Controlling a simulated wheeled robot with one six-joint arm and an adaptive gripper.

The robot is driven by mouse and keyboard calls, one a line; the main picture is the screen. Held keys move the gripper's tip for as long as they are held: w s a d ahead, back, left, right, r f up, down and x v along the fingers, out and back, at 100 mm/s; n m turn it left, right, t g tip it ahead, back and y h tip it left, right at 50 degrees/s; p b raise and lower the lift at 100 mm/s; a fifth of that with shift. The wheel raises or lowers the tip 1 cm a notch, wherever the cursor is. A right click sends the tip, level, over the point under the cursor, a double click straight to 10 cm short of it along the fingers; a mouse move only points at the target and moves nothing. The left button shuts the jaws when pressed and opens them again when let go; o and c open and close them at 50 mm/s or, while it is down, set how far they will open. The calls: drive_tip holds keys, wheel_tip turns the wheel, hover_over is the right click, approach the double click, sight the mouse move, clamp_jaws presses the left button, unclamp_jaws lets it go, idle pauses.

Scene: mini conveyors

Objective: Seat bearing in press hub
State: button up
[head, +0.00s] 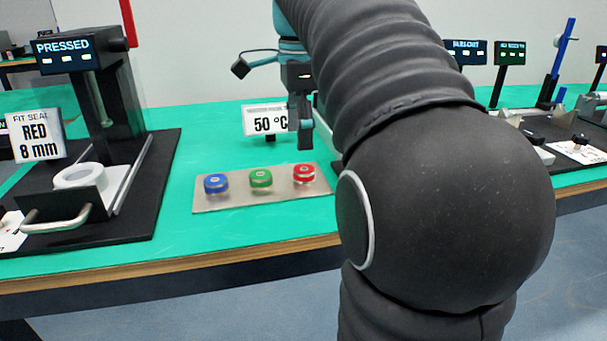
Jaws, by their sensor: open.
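The press (100,95) stands at the left with a black column and a display reading PRESSED. A white ring-shaped hub (80,177) sits in its slide at the front, behind a low black plate with a metal handle (57,222). I cannot make out a separate bearing; the inside of the hub is too small to tell. My gripper (303,150) points down above the green table, behind the red disc and in front of the 50 °C sign. It is open and appears empty, seen nearly edge-on. My arm hides part of the table to its right.
A tan plate (240,200) holds blue (216,184), green (261,178) and red (304,173) discs. A sign (36,135) reads FIT SEAL RED 8 mm. A 50 °C sign (268,120) stands behind the plate. More stations with displays (510,53) stand at the right.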

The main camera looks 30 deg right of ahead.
sight(304, 169)
drive_tip(key=shift+s+d+f+b, duration=0.1)
drive_tip(key=shift+s+f+b, duration=0.1)
drive_tip(key=shift+f, duration=0.9)
drive_tip(key=shift+s+f+b, duration=0.15)
drive_tip(key=shift+f, duration=0.9)
drive_tip(key=shift+s+d+f+b, duration=0.1)
drive_tip(key=shift+s+f+b, duration=0.1)
drive_tip(key=shift+f, duration=0.9)
clamp_jaws()
drive_tip(key=shift+r, duration=0.1)
drive_tip(key=shift+w+r, duration=0.1)
drive_tip(key=shift+r, duration=0.4)
wheel_tip(304, 169, up, 3)
drive_tip(key=shift+f+p, duration=0.1)
drive_tip(key=shift+p, duration=0.35)
drive_tip(key=s+d+r, duration=0.1)
drive_tip(key=s+r, duration=0.6)
drive_tip(key=s, duration=0.4)
drive_tip(key=shift+s+d, duration=0.15)
drive_tip(key=shift+s, duration=0.2)
